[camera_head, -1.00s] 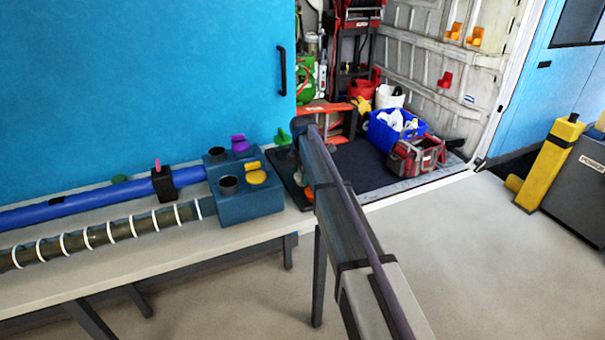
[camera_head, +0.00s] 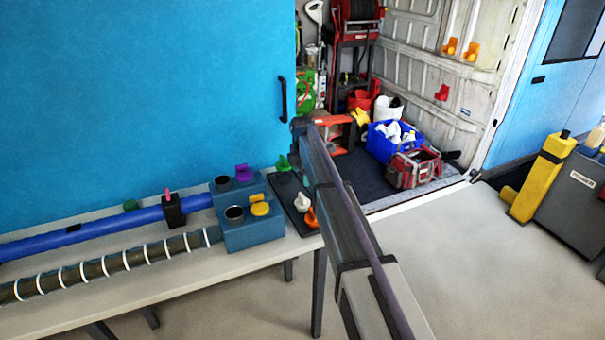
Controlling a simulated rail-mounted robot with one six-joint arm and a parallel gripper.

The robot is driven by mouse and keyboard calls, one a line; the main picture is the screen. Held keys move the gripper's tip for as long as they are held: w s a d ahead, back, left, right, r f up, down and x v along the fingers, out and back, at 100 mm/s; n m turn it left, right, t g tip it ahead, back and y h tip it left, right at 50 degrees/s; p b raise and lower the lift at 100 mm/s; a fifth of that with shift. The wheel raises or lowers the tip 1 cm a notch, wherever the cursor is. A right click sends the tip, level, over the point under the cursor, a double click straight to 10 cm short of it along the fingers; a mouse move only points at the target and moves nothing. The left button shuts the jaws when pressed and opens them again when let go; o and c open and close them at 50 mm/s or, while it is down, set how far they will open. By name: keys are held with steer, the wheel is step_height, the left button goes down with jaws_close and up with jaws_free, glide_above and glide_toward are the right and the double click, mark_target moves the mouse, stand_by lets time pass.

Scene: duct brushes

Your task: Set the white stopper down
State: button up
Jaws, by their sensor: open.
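The white stopper (camera_head: 302,202) rests on the dark mat (camera_head: 284,187) at the right end of the bench, just left of my arm. Nothing visible holds it. An orange stopper (camera_head: 310,217) is close in front of it, partly hidden by my arm. A green stopper (camera_head: 283,163) is at the mat's far edge. My arm crosses the view from the lower right up to its elbow. My gripper does not show; the arm hides that space.
A teal block (camera_head: 252,232) with dark round openings, a purple stopper (camera_head: 243,173) and a yellow stopper (camera_head: 260,208) stands left of the mat. A blue duct (camera_head: 100,235) and a ringed dark duct (camera_head: 112,263) lie along the bench (camera_head: 170,285).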

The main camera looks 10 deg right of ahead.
steer(key=s+m, duration=2)
steer(key=s, duration=1.9)
steer(key=shift+r+m, duration=0.25)
steer(key=shift+m, duration=0.05)
